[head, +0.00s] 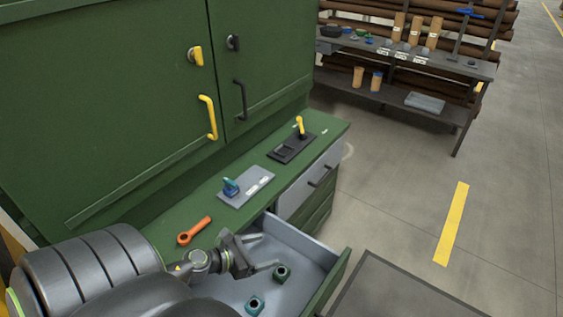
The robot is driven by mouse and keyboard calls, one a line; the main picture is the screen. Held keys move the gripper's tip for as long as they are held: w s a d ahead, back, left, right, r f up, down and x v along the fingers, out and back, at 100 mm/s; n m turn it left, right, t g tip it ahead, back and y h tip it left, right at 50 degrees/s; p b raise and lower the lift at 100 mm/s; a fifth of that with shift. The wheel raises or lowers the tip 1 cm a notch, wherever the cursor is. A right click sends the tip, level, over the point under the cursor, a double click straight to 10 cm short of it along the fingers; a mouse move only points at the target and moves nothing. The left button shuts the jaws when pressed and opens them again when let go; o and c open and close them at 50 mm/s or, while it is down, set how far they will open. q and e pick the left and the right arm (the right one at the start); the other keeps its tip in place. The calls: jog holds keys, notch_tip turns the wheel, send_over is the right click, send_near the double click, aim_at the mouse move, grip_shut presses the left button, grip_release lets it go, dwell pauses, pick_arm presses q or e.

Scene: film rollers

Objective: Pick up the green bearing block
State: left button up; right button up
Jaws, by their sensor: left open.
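A green bearing block (282,272) with a dark round hole lies in the open grey drawer (312,251). A second, more teal block (255,304) lies nearer in the same drawer. My left gripper (267,251) is open and empty over the drawer, its fingers pointing right. The lower fingertip is close to the green block in the picture; I cannot tell the height between them. My right gripper is not in view.
The green counter (165,231) holds an orange wrench (194,230), a grey plate (246,187) with a blue-green part (231,187), and a black tray (291,147) with a yellow handle. The drawer front (334,284) stands out over the floor.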

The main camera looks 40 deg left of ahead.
pick_arm(q)
jog(key=b, duration=1.5)
send_near(279, 272)
jog(key=x, duration=0.3)
jog(key=shift+w+d+f, duration=0.15)
jog(key=shift+w+d, duration=0.05)
jog(key=shift+d, duration=0.1)
jog(key=shift+p+x, duration=0.45)
jog(key=shift+x, duration=1.1)
jog(key=shift+a+x, duration=0.15)
jog(key=shift+x, duration=0.95)
jog(key=shift+a+x, duration=0.1)
jog(key=shift+x, duration=1)
jog(key=shift+w, duration=0.1)
grip_shut()
